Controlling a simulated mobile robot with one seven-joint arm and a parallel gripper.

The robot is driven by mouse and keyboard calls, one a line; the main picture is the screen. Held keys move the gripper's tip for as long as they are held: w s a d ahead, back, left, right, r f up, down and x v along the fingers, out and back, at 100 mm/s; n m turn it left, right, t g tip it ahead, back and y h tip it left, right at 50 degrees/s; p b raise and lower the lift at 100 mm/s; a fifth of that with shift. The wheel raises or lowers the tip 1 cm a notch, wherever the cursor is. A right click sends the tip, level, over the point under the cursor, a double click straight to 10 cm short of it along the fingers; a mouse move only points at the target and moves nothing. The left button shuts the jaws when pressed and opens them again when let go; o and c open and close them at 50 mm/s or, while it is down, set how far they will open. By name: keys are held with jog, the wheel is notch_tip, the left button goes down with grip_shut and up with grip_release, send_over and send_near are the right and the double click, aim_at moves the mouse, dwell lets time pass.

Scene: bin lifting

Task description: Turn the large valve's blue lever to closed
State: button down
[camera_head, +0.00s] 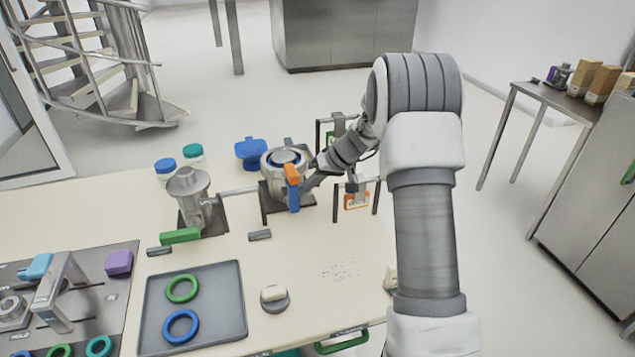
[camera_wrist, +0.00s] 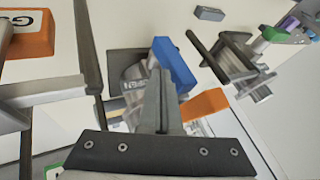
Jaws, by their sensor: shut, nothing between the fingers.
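The large valve (camera_head: 283,160) is a round metal body on a dark base at the back of the table. Its blue lever (camera_head: 293,199) points toward the table's front, below an orange part (camera_head: 291,174). My gripper (camera_head: 309,183) is shut and empty, just right of the lever. In the wrist view the blue lever (camera_wrist: 175,62) and the orange part (camera_wrist: 205,104) lie close beyond my shut fingers (camera_wrist: 161,78). The fingers hide part of the valve, and I cannot tell whether they touch the lever.
A smaller metal valve with a green lever (camera_head: 180,236) stands to the left. A metal frame with an orange-edged label (camera_head: 356,200) stands close on the right. A grey tray (camera_head: 233,322) with green and blue rings lies in front. The table between tray and large valve is mostly clear.

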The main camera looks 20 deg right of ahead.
dwell(0.3)
jog(key=shift+a+r+h, duration=0.2)
jog(key=shift+a+h, duration=0.35)
jog(key=shift+h, duration=0.15)
